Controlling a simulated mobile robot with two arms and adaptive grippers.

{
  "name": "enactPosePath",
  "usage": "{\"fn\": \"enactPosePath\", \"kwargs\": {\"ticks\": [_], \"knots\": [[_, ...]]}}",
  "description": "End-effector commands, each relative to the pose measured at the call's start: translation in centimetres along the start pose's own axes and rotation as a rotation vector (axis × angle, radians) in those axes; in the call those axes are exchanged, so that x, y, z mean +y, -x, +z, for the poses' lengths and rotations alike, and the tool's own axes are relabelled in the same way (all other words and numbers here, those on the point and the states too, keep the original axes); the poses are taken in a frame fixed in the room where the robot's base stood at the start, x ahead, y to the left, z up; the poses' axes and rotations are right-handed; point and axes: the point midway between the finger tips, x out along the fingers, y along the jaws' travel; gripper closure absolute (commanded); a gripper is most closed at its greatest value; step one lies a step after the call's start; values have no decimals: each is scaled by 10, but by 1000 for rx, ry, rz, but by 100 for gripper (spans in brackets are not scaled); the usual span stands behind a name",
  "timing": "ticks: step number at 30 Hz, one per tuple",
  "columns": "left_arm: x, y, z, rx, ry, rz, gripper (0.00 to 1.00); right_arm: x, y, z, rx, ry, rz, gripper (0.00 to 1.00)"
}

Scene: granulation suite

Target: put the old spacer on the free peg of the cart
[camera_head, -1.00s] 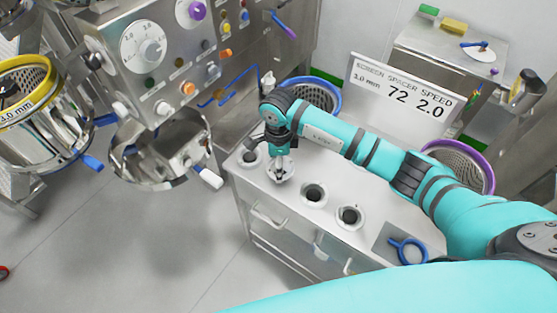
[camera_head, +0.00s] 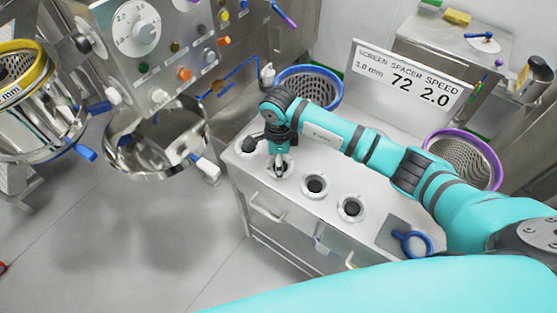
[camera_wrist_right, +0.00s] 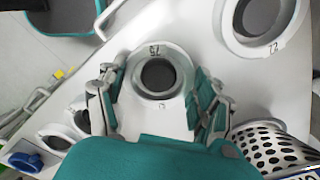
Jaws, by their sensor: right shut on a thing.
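The cart (camera_head: 300,222) has a white top with a row of spacer places. My right gripper (camera_head: 279,170) points down over this row, between a grey ring at the far left end and another ring (camera_head: 315,186). In the right wrist view its fingers (camera_wrist_right: 158,95) stand on both sides of a pale grey spacer (camera_wrist_right: 138,78) with a dark round centre and small markings, and are shut on it. The spacer sits at or just above the cart top; whether it is fully down on a peg cannot be told. My left gripper is out of view.
A spacer marked 72 (camera_wrist_right: 241,43) stands close by, and another ring (camera_head: 350,208) is further right in the row. A blue-rimmed basket (camera_head: 338,98), a purple-rimmed basket (camera_head: 498,165), a sign (camera_head: 412,84) and a blue ring-shaped tool (camera_head: 428,243) are also on the cart.

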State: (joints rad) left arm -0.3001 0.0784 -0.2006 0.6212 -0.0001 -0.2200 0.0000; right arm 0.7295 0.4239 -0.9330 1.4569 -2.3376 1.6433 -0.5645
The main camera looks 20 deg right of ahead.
Motion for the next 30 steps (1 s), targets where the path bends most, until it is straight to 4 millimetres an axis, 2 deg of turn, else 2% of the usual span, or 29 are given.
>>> {"fn": "enactPosePath", "kwargs": {"ticks": [10, 11, 17, 26, 30], "knots": [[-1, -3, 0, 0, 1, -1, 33, 0, 0, 0, -1, 0, -1, 67], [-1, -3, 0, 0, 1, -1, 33, 0, 0, 0, -1, 0, -1, 30], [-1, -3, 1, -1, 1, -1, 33, 0, 0, 0, -1, 0, -1, 5], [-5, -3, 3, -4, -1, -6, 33, 0, 2, 0, 0, 0, -1, 5], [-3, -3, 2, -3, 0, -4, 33, -2, 17, 0, -2, 1, -4, 5]]}}
